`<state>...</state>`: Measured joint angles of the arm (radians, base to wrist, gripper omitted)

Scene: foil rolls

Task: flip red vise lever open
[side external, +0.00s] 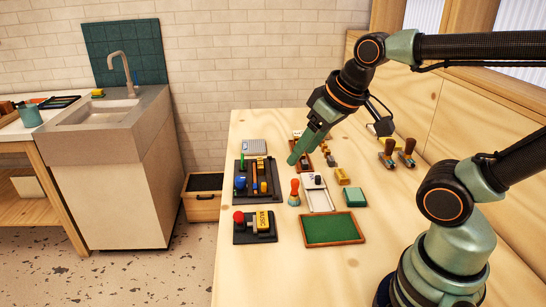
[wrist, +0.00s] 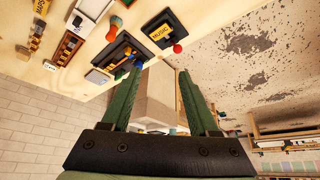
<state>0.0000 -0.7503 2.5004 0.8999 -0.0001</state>
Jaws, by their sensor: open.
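A dark base plate (side external: 243,239) at the front left of the table carries a grey device, a yellow block marked MUSIC (side external: 264,223) and a red round-ended lever (side external: 238,216). In the wrist view the red end (wrist: 177,48) shows beside the yellow label (wrist: 159,38), near the top. My gripper (side external: 294,159) is above the back part of the table, well behind and to the right of the red lever. In the wrist view its green fingers (wrist: 157,78) are spread apart with nothing between them. The lever's exact tilt is too small to tell.
A dark tray (side external: 244,198) with blue, green and yellow parts lies behind the red-lever plate. An orange-and-green piece (side external: 294,193), a white tray (side external: 319,202) and a green board (side external: 331,230) lie to the right. The table front is clear.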

